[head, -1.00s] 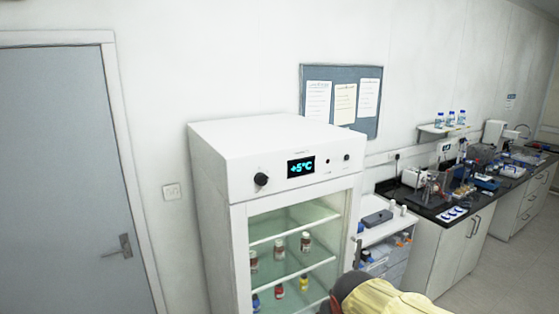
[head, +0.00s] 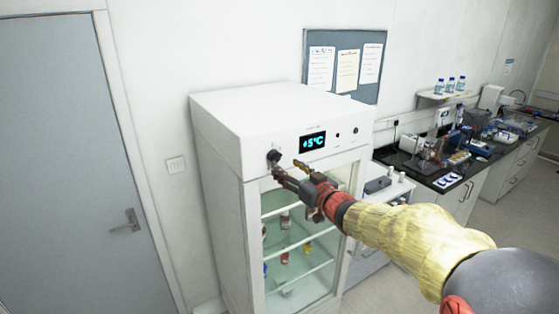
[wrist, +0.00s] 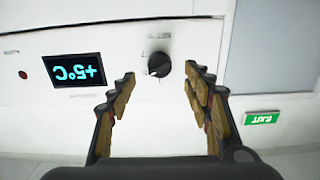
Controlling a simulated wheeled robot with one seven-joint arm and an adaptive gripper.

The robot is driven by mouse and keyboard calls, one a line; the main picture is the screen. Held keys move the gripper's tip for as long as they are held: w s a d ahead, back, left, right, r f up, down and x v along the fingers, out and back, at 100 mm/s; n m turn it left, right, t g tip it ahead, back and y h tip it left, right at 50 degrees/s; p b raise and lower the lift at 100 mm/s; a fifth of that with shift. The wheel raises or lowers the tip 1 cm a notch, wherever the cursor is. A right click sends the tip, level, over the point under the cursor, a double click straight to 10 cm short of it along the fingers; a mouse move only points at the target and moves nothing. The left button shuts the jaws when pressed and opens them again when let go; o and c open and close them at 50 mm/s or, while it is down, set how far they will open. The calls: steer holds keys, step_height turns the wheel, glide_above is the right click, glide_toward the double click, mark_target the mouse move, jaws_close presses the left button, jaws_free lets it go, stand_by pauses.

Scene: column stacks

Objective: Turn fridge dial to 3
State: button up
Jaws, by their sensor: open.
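The white fridge (head: 222,122) stands against the wall, with a black round dial (head: 273,157) at the left of its top panel. The display (head: 312,142) reads +5°C. My gripper (head: 287,168) is open at the panel, close to the dial. In the wrist view, which is upside down, the dial (wrist: 159,65) lies between and beyond the two fingertips of my gripper (wrist: 160,76), with a gap on both sides. A white pointer mark shows on the dial, but the numbers around it are too small to read. The display (wrist: 77,70) shows there inverted.
A glass door (head: 275,205) below the panel shows shelves with several bottles. A small button (head: 355,131) sits right of the display. A drawer cart (head: 378,205) and a cluttered bench (head: 440,175) stand to the right.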

mark_target(278, 160)
steer(key=p+x, duration=0.1)
steer(key=x, duration=0.5)
steer(key=shift+c, duration=1.1)
steer(key=c, duration=0.9)
steer(key=shift+c, duration=0.2)
